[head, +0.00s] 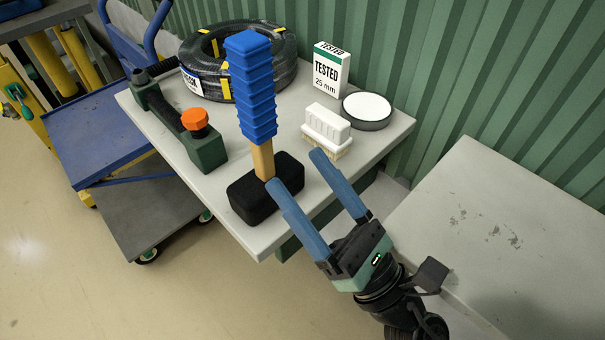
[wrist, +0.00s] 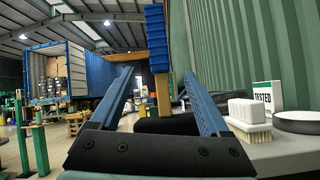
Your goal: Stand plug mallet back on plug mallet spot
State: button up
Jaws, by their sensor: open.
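The plug mallet stands upright on its black head (head: 266,187) at the near edge of the grey table. Its wooden shaft (head: 263,160) and blue ribbed grip (head: 251,88) point up. My gripper (head: 294,170) is open and empty, low at the mallet's right in the head view, its left fingertip close to the black head. In the wrist view the blue grip (wrist: 156,38) and wooden shaft (wrist: 163,95) show between my two fingers, beyond or near their tips; I cannot tell whether they touch. No marked mallet spot is discernible.
On the table (head: 219,191) are a white brush (head: 327,124), a round dark-rimmed white dish (head: 367,108), a "TESTED" box (head: 330,70), a black hose coil (head: 280,72) and a green fitting with an orange knob (head: 195,120). A blue cart (head: 95,130) stands left; a ribbed green wall is behind.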

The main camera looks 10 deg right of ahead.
jog(key=shift+s+d+f, duration=0.25)
jog(key=shift+s, duration=0.1)
jog(key=shift+f, duration=0.1)
jog(key=b+v, duration=0.2)
jog(key=v, duration=1.1)
jog(key=shift+b, duration=0.35)
